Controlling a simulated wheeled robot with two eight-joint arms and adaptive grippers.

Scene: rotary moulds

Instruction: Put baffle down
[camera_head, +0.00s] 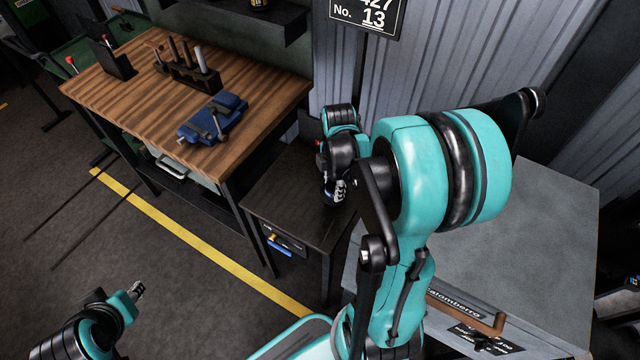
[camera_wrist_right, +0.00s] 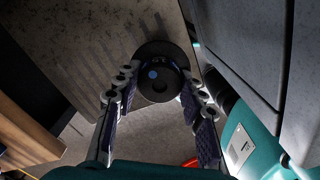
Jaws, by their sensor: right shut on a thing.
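The baffle (camera_wrist_right: 160,78) is a round black piece with a small blue dot and a dark centre. In the right wrist view it sits between the two fingers of my right gripper (camera_wrist_right: 157,92), which is shut on it. In the head view my right gripper (camera_head: 337,190) is over the small dark table (camera_head: 290,205), and the baffle cannot be made out there. I cannot tell whether the baffle touches the tabletop. My left gripper (camera_head: 137,290) is at the lower left, away from the tables; its jaw opening is too small to read.
A wooden workbench (camera_head: 130,95) with a blue vise (camera_head: 213,118) and a tool rack (camera_head: 190,72) stands left of the dark table. A grey-topped cabinet (camera_head: 530,235) stands to the right. A corrugated wall (camera_head: 470,60) is behind. The dark table's front left part is clear.

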